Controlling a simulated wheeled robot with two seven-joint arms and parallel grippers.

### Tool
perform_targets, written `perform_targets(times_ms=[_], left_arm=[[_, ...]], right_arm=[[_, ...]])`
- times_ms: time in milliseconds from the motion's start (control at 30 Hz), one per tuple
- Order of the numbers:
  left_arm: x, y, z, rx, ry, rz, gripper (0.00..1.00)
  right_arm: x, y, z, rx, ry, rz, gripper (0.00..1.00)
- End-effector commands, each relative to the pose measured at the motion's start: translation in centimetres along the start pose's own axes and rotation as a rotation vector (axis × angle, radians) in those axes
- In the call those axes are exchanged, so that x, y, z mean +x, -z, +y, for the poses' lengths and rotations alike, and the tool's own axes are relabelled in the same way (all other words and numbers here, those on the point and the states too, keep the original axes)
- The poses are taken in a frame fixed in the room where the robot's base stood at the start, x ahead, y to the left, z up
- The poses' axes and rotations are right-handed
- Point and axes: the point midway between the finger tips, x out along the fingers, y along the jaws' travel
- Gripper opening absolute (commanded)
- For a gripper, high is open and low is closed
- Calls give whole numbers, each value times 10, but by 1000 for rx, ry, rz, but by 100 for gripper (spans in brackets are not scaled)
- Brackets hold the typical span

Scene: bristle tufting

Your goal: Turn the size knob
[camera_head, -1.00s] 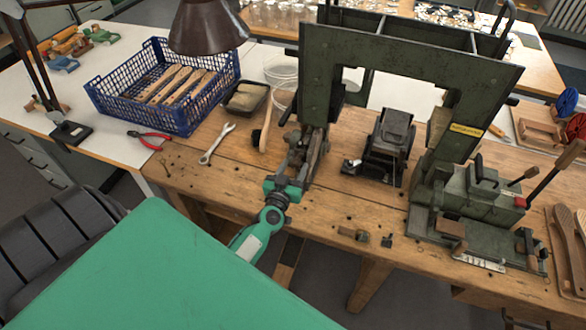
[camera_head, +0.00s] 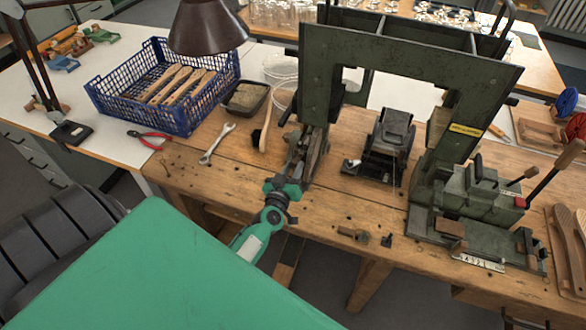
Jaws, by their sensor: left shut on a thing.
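The dark green tufting machine (camera_head: 410,58) stands on the wooden workbench as a tall arch with two legs. My left arm reaches up from below, and its gripper (camera_head: 297,165) is at the foot of the machine's left leg. The gripper is shut on a small part there, which I take to be the size knob. The jaws and wrist cover that part, so its shape and any markings are hidden. My right gripper is not in view.
A blue crate (camera_head: 186,122) with wooden brush handles, red pliers (camera_head: 150,139), a wrench (camera_head: 217,144) and a dark tray (camera_head: 245,98) lie to the left. A dark block-shaped device (camera_head: 389,140) stands under the arch. The bench front near the gripper is mostly clear.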

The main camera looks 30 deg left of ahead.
Motion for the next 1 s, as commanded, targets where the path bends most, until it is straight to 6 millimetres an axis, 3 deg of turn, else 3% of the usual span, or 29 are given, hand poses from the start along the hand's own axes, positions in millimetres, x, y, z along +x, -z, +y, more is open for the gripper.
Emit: perform_targets(times_ms=[500,1000], left_arm=[[0,-1,0,-404,0,-2,4],[0,-1,-1,-545,0,-2,4]], right_arm=[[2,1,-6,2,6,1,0],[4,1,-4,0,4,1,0]])
